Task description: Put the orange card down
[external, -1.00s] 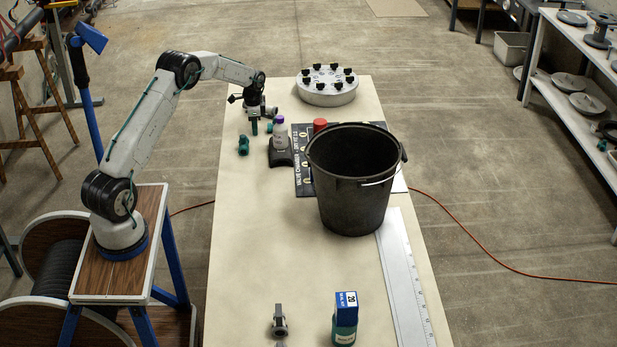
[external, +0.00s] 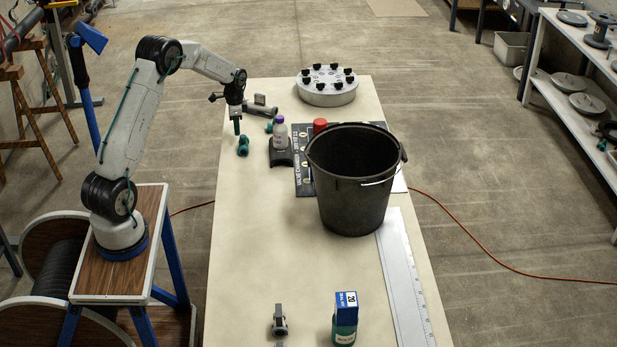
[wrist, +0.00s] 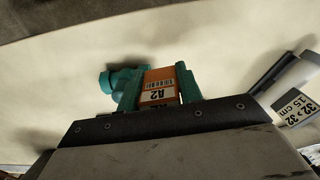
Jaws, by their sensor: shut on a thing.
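In the wrist view the orange card (wrist: 159,87), with a white label reading A2, sits between the green fingers of my gripper (wrist: 160,90). My gripper is shut on it. In the external view my gripper (external: 237,127) is over the far left part of the table (external: 255,235), with its fingers pointing down. The card cannot be made out there. Whether the card touches the table is not clear.
Green fittings (external: 243,146) lie close by my gripper. A grey pipe piece (external: 262,109) with a tag lies just right of it. A small bottle (external: 280,132) on a dark stand, a black bucket (external: 352,180) and a flanged disc (external: 327,85) stand further right.

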